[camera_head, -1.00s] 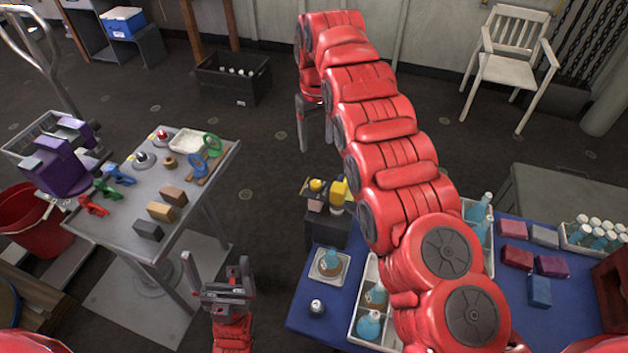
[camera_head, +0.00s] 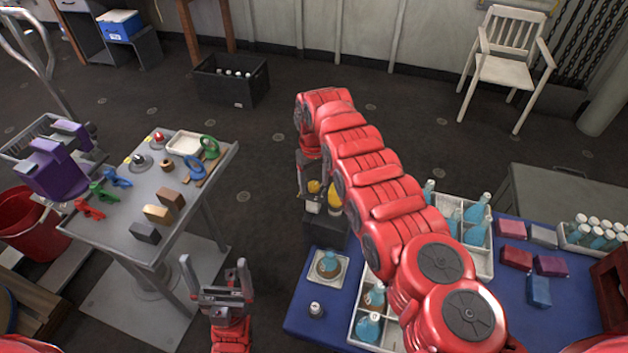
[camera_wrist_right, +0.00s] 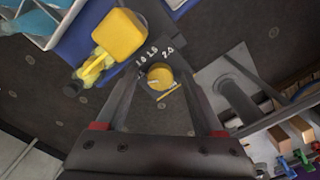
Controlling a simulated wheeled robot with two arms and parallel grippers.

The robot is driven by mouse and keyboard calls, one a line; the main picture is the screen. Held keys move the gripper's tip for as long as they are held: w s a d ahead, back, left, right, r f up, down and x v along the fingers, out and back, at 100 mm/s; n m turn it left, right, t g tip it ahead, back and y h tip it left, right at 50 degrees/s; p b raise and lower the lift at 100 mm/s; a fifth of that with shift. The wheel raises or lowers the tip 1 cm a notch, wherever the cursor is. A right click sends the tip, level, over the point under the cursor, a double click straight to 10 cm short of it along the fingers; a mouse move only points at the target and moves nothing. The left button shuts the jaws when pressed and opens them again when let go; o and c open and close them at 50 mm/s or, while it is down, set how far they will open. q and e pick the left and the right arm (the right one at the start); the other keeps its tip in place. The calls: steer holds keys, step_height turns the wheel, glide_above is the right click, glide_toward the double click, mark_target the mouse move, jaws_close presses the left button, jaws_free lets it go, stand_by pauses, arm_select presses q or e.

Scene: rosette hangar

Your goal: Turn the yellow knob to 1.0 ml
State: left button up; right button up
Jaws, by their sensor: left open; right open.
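The yellow knob (camera_wrist_right: 161,76) shows in the right wrist view between the fingers of my right gripper (camera_wrist_right: 163,98). Scale marks including 1.5 and 2.0 are printed beside it. The gripper is open around the line of the knob; I cannot tell whether a finger touches it. In the head view the knob (camera_head: 314,187) sits on a dark stand (camera_head: 325,230) at the blue table's far left corner, partly behind my right gripper (camera_head: 312,182). A larger yellow part (camera_wrist_right: 118,34) is beside it. My left gripper (camera_head: 218,272) is open and empty between the two tables.
The blue table (camera_head: 520,322) holds a bottle on a small tray (camera_head: 328,266), divided bottle boxes and coloured blocks. A grey table (camera_head: 190,232) at left holds clamps, blocks and rings. Dark floor lies open between them.

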jaws_close()
stand_by(0.3)
steer(key=m, duration=0.3)
steer(key=shift+w+m, duration=0.1)
steer(key=shift+m, duration=0.2)
steer(key=m+b, duration=0.2)
steer(key=shift+a+m, duration=0.1)
steer(key=shift+m, duration=0.3)
steer(key=shift+m+b, duration=0.65)
steer(key=shift+m, duration=0.05)
steer(key=shift+r, duration=0.1)
